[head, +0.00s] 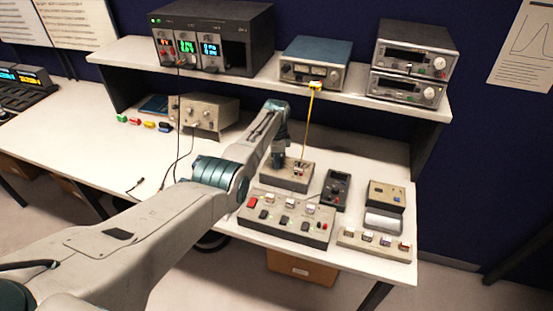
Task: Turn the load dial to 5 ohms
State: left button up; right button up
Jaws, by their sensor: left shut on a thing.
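My left arm reaches in from the left to the bench. My left gripper (278,163) points down at the top of a small grey-brown box (287,181). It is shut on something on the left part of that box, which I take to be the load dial. The dial itself is hidden by the gripper, so its pointer and any ohm markings cannot be read. A yellow cable (308,121) runs from a blue-topped instrument (316,62) on the shelf down to the right side of the box. My right gripper is not in view.
In front of the box is a wide switch panel (285,220). A black handheld meter (336,190) and smaller units (386,197) lie to the right. A beige instrument (204,116) with dark leads stands behind my arm. The shelf (135,51) overhangs the back. The left bench is largely clear.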

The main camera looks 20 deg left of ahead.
pick_arm(q)
jog(key=shift+w+r, duration=0.1)
jog(key=shift+r, duration=0.05)
jog(key=o, duration=1)
notch_tip(320, 180, up, 11)
jog(key=shift+a+f+b, duration=0.1)
jog(key=shift+f+b, duration=0.05)
jog(key=shift+b, duration=1.05)
jog(key=shift+f, duration=0.15)
